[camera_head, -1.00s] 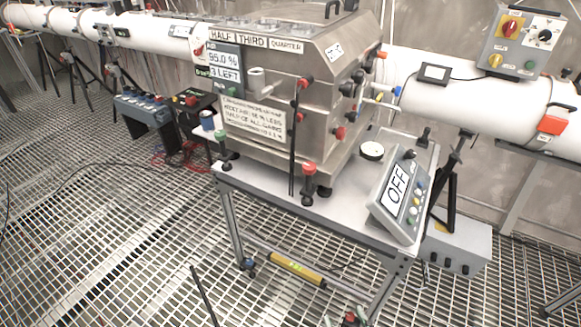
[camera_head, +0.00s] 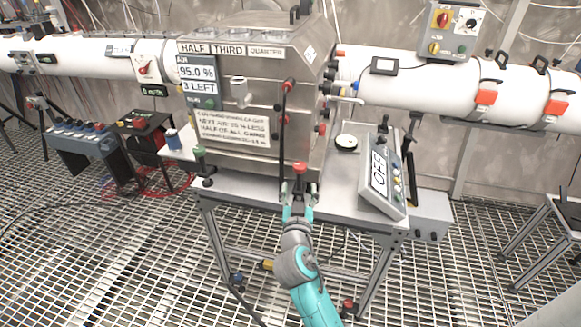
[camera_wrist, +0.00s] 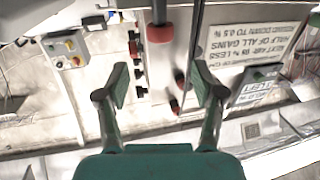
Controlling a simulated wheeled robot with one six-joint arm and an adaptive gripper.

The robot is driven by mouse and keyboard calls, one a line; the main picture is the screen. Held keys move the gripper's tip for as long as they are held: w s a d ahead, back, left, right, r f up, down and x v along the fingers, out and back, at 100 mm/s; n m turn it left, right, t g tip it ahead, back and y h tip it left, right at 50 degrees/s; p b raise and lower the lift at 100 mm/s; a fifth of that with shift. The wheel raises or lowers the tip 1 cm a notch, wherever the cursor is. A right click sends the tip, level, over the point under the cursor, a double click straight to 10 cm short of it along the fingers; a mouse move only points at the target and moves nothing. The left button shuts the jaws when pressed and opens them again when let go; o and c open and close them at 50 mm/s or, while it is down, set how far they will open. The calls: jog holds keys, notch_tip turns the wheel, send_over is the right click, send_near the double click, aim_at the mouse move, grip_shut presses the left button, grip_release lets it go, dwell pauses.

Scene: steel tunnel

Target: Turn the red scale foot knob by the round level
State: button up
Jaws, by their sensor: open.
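The red scale foot knob (camera_head: 300,168) stands at the front edge of the bench, below the front right corner of the steel box. It looks like the red knob (camera_wrist: 160,32) at the top middle of the wrist view. My gripper (camera_head: 299,196) is open and empty, just in front of and below the knob. In the wrist view my open fingers (camera_wrist: 160,92) are spread wide, with the knob beyond the tips, roughly midway between them. A round white disc with a dark rim (camera_head: 346,142), likely the round level, lies on the bench right of the box.
The steel box (camera_head: 235,105) fills the bench top behind the knob. A tilted panel reading OFF (camera_head: 380,175) stands to the right. A dark upright rod (camera_head: 282,135) is just left of the knob. A green-capped foot (camera_head: 200,160) is at the box's left corner.

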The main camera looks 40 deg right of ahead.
aim_at(300, 169)
jog(key=x, duration=1)
jog(key=shift+w+d, duration=0.2)
jog(key=shift+w, duration=0.1)
jog(key=c, duration=1.2)
